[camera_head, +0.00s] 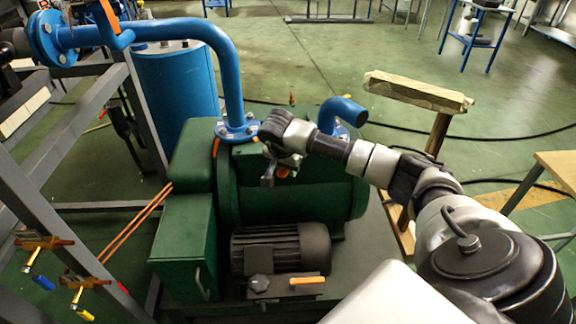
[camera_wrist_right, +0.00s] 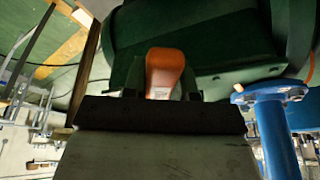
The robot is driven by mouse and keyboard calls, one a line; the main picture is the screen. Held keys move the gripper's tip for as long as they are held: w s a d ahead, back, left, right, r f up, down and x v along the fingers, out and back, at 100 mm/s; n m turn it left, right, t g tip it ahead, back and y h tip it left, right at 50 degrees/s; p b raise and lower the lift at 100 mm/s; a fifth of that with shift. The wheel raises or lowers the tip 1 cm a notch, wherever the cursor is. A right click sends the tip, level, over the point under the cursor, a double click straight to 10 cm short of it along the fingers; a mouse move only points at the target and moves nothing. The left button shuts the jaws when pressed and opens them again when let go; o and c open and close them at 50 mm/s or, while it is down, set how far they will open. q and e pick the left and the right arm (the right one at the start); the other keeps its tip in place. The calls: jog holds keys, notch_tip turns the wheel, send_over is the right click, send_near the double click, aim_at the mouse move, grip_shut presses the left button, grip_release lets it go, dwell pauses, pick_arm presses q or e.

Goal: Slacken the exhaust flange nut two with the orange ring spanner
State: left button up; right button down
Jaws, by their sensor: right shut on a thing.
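My right gripper (camera_head: 280,172) hangs over the green pump (camera_head: 290,205), between the two blue pipes. It is shut on an orange-handled tool, probably the orange ring spanner (camera_wrist_right: 165,72). In the right wrist view its rounded orange end stands up between the fingers; its ring end is hidden. The flange (camera_head: 238,131) of the tall blue pipe, with bolts around it, lies left of the gripper. A short blue elbow (camera_head: 342,110) with its own flange stands behind my right arm, partly hidden. I cannot tell which nut is number two. My left gripper is not in view.
An orange handle (camera_head: 307,280) lies beside the black motor (camera_head: 281,248). A thin orange piece (camera_head: 216,147) shows by the tall pipe's flange. A grey frame (camera_head: 50,190) stands left, a wooden stand (camera_head: 418,92) right. Open floor lies behind.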

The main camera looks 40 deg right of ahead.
jog(key=shift+f+b, duration=0.3)
jog(key=shift+f, duration=0.15)
dwell(0.6)
jog(key=shift+s+d+n+t, duration=0.15)
jog(key=shift+s+d+n, duration=0.2)
jog(key=shift+s, duration=0.25)
jog(key=shift+s+d+n+t, duration=0.15)
jog(key=shift+s+d+n, duration=0.1)
jog(key=shift+s+n, duration=0.3)
jog(key=shift+s+d+f, duration=0.1)
jog(key=shift+s+d+n+y, duration=0.3)
jog(key=shift+s+d+n, duration=0.45)
jog(key=shift+s, duration=0.25)
jog(key=shift+s+d+n+t, duration=0.4)
jog(key=shift+s+d+n, duration=0.5)
jog(key=shift+s, duration=0.1)
